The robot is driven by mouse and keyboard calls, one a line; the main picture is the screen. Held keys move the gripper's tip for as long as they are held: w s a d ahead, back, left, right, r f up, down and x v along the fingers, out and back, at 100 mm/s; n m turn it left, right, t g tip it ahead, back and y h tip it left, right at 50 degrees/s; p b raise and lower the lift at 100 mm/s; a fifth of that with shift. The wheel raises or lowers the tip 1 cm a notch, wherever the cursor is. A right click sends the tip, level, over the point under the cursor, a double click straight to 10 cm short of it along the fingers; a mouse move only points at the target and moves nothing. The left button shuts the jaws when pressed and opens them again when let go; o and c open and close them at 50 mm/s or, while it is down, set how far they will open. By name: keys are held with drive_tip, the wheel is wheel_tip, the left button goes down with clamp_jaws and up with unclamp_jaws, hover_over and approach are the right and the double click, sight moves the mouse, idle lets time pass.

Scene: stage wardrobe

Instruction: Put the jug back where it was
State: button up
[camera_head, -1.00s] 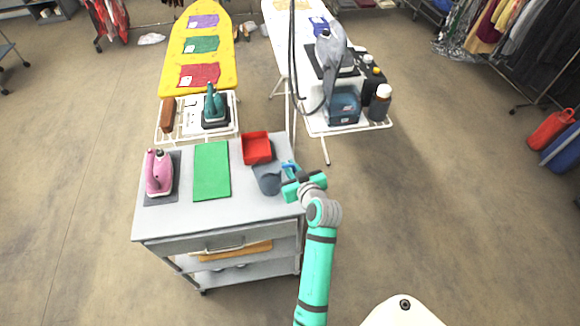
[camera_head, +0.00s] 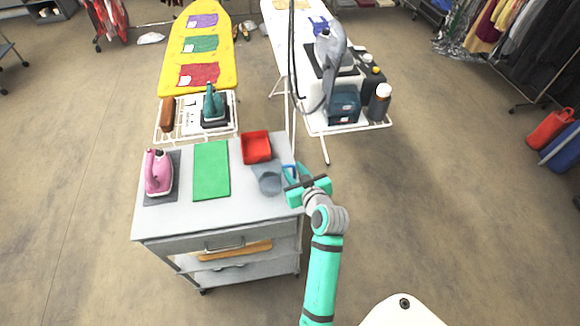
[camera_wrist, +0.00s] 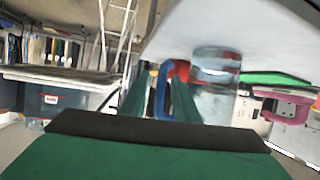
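The jug (camera_head: 270,184) is a small translucent grey-blue vessel standing at the right end of the trolley top, in front of the red tray. In the wrist view the jug (camera_wrist: 214,85) is clear, with a blue handle (camera_wrist: 162,92) facing my gripper. My gripper (camera_head: 293,174) is at the trolley's right edge, just right of the jug's body. In the wrist view its two green fingers (camera_wrist: 158,98) look apart, with the blue handle between or just beyond them. I see no firm contact with the handle.
The grey trolley top (camera_head: 185,222) also bears a red tray (camera_head: 256,147), a green cloth (camera_head: 211,172) and a pink iron (camera_head: 158,174) on a dark mat. A grey-blue mat (camera_head: 262,169) lies by the jug. Ironing boards stand behind.

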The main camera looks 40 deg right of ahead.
drive_tip(key=v, duration=0.9)
drive_tip(key=shift+n, duration=0.3)
drive_tip(key=a+f, duration=0.1)
drive_tip(key=a, duration=0.1)
drive_tip(key=s+a+f, duration=0.1)
drive_tip(key=a+f, duration=0.1)
drive_tip(key=s+a+f, duration=0.1)
drive_tip(key=a+f, duration=0.1)
drive_tip(key=a, duration=0.1)
drive_tip(key=shift+s+a+f, duration=0.1)
drive_tip(key=shift+f, duration=0.15)
drive_tip(key=s+a+f+n+t+y, duration=0.1)
drive_tip(key=s+a, duration=0.4)
drive_tip(key=a, duration=0.4)
drive_tip(key=s+a+f+n+t+y, duration=0.1)
drive_tip(key=s+a, duration=0.4)
drive_tip(key=a, duration=0.5)
drive_tip(key=s+a+r+n+y, duration=0.1)
drive_tip(key=s+a+r, duration=0.3)
drive_tip(key=s+a, duration=0.4)
drive_tip(key=shift+s+a+r+t+y, duration=0.25)
drive_tip(key=shift+a+t+y, duration=0.15)
drive_tip(key=shift+a+y, duration=0.55)
